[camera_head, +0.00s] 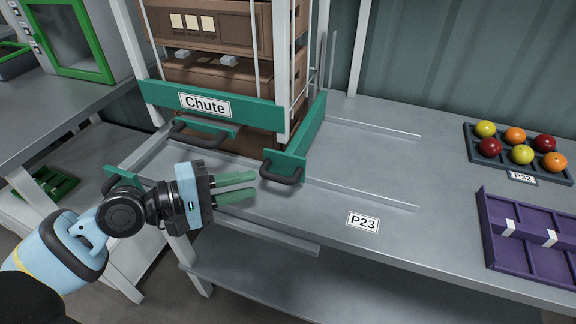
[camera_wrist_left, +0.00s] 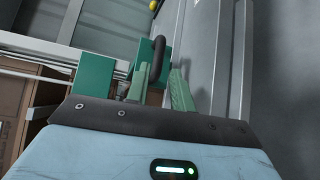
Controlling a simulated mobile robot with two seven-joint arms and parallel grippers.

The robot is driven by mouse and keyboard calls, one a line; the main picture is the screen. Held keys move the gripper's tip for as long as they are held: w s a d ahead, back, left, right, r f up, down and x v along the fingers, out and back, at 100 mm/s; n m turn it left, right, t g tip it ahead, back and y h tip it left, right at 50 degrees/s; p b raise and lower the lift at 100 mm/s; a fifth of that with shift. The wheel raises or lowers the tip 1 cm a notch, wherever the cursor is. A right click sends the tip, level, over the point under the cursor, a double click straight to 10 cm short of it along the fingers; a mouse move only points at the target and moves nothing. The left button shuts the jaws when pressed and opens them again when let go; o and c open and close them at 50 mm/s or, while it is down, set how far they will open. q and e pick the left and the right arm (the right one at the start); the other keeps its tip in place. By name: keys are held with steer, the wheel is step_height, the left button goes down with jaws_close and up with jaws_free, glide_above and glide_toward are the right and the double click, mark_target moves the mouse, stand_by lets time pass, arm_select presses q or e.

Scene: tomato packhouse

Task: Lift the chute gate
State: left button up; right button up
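The chute (camera_head: 205,103) is a white-posted frame with a green front band and a "Chute" label, holding stacked brown cartons. A green side piece (camera_head: 308,132) runs along its right side and ends in a green block with a black loop handle (camera_head: 284,173). A second black handle (camera_head: 205,132) sits on a green piece under the label. I cannot tell which green piece is the gate. My left gripper (camera_head: 256,186) is open and empty, just left of the right handle. In the left wrist view the handle (camera_wrist_left: 158,55) shows beyond the gap between the fingers. My right gripper is not in view.
The grey bench (camera_head: 330,205) has low rails and a "P23" label (camera_head: 363,222). To the right are a tray of tomatoes (camera_head: 480,157) and a purple divided tray (camera_head: 520,262). A green-framed cabinet (camera_head: 106,62) stands at the left. The bench around P23 is clear.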

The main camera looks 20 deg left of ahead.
mark_target(272, 179)
arm_select(q)
steer(key=shift+w+d+r, duration=0.15)
steer(key=shift+d, duration=0.3)
steer(key=p+x, duration=0.1)
steer(key=x, duration=0.4)
steer(key=shift+w+d, duration=0.25)
steer(key=shift+w, duration=0.05)
steer(key=shift+w+d+f, duration=0.25)
steer(key=shift+d, duration=0.1)
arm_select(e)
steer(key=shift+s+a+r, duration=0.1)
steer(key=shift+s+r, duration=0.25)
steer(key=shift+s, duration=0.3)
arm_select(q)
jaws_close()
